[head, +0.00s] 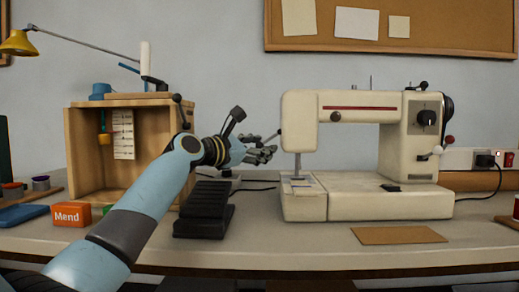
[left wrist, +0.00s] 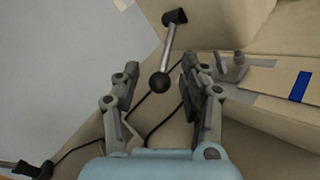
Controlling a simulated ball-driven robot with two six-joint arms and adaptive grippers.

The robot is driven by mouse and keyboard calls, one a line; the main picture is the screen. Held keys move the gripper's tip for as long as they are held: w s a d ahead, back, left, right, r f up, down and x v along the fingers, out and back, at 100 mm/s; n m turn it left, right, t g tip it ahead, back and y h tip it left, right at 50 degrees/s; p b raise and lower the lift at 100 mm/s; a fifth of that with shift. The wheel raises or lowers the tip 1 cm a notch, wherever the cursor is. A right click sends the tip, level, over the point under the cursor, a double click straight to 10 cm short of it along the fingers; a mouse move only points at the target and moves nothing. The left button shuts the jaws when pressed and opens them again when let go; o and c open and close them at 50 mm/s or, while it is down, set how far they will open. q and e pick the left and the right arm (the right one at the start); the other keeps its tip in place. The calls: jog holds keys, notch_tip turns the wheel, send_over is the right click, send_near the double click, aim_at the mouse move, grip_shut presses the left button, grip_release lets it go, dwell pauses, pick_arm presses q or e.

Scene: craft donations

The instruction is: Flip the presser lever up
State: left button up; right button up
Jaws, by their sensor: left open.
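The cream sewing machine (head: 300,112) stands at the right of the table. Its presser lever (head: 272,136) sticks out from the left side of the machine's head, sloping down to the left. In the left wrist view the lever (left wrist: 168,46) shows as a grey rod from a black mount, with a black ball at its end. My left gripper (head: 271,152) is open just left of the machine's head. In the left wrist view the ball appears between the fingers of the gripper (left wrist: 158,72), with gaps on both sides. My right gripper is out of view.
A black foot pedal (head: 205,208) sits below my left arm, with a cable behind it. A wooden box (head: 84,165) and an orange "Mend" block (head: 71,214) are at left. A brown sheet (head: 398,235) lies in front of the machine.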

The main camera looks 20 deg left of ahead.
pick_arm(q)
grip_shut()
dwell(0.5)
